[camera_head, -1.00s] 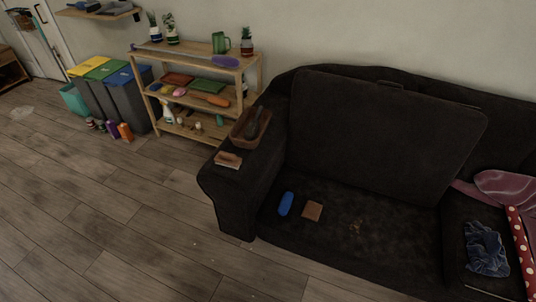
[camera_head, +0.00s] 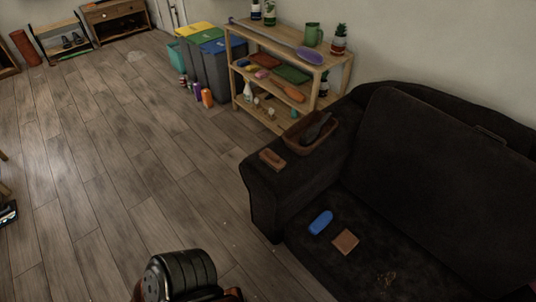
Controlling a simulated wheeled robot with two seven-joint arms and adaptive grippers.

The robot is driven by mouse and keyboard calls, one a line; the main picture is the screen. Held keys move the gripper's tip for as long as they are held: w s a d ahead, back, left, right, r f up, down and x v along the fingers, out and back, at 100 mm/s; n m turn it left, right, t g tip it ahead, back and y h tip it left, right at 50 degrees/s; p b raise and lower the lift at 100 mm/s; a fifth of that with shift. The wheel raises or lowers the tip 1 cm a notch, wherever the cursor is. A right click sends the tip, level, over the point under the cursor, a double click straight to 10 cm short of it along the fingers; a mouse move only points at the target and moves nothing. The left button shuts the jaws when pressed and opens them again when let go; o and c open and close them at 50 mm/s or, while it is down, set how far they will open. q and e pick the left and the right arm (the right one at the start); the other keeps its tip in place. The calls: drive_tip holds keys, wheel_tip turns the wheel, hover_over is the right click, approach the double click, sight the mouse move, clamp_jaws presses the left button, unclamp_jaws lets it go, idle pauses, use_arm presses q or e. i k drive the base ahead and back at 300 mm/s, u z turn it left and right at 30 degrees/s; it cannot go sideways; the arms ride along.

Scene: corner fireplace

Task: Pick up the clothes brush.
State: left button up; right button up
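A small brown wooden brush (camera_head: 272,158), which looks like the clothes brush, lies on the front part of the dark sofa's left armrest (camera_head: 262,182). It lies just in front of a brown open box (camera_head: 297,144) that holds a dark object. No gripper touches the brush. A black rounded link of one of my arms shows at the bottom edge, well below and left of the brush. Neither gripper's fingers can be seen.
A blue oblong item (camera_head: 320,222) and a flat brown square (camera_head: 345,242) lie on the sofa seat (camera_head: 325,270). A wooden shelf (camera_head: 277,86) with several items stands behind the armrest, beside bins (camera_head: 213,70). The wooden floor left of the sofa is clear.

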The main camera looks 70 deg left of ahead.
sight(272, 159)
drive_tip(key=u, duration=0.6)
drive_tip(key=i, duration=0.65)
drive_tip(key=u, duration=0.75)
